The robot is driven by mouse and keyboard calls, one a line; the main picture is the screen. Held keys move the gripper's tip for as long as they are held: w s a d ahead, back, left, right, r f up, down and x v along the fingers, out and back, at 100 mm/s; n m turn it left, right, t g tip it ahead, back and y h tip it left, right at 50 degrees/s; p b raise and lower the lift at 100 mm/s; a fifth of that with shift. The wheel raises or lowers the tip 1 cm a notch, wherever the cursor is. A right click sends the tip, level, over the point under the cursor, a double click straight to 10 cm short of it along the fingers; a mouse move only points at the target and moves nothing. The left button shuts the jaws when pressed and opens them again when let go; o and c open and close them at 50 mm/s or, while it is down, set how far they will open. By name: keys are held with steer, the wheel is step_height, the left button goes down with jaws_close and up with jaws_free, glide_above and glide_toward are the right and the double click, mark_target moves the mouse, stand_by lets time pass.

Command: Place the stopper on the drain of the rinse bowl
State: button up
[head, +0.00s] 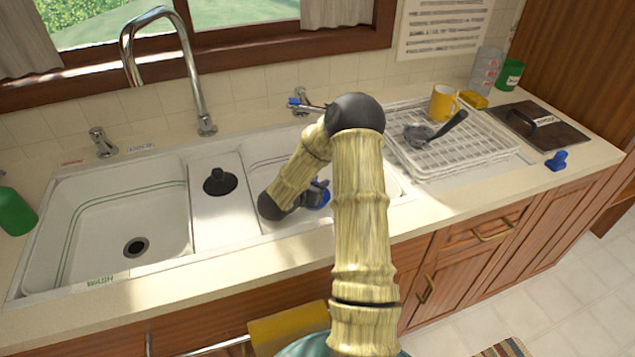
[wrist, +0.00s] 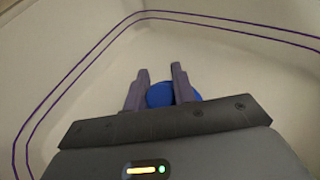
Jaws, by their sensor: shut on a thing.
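The rinse bowl (head: 262,152) is the right basin, partly hidden by my arm. In the wrist view, its pale floor and walls (wrist: 215,55) carry dark purple lines. My gripper (wrist: 160,72) is down inside this bowl, shut on a round blue stopper (wrist: 158,95) between its two fingers. Blue of the stopper also shows beside my wrist in the head view (head: 318,196). The drain of the rinse bowl is not seen in either view. I cannot tell whether the stopper touches the bowl floor.
The wash bowl (head: 85,215) on the left has a bare open drain (head: 136,246). A black stopper (head: 220,182) sits on the divider. A dish rack (head: 450,150) with a ladle and a yellow mug (head: 442,103) stands right. A small blue object (head: 557,160) lies on the counter.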

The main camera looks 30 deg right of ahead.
steer(key=shift+f+b, duration=0.55)
steer(key=shift+b, duration=0.05)
steer(key=o, duration=1)
steer(key=shift+r, duration=0.1)
steer(key=shift+r+p, duration=0.7)
steer(key=shift+p, duration=0.25)
steer(key=b+v, duration=0.1)
steer(key=v, duration=1.1)
steer(key=shift+f, duration=0.1)
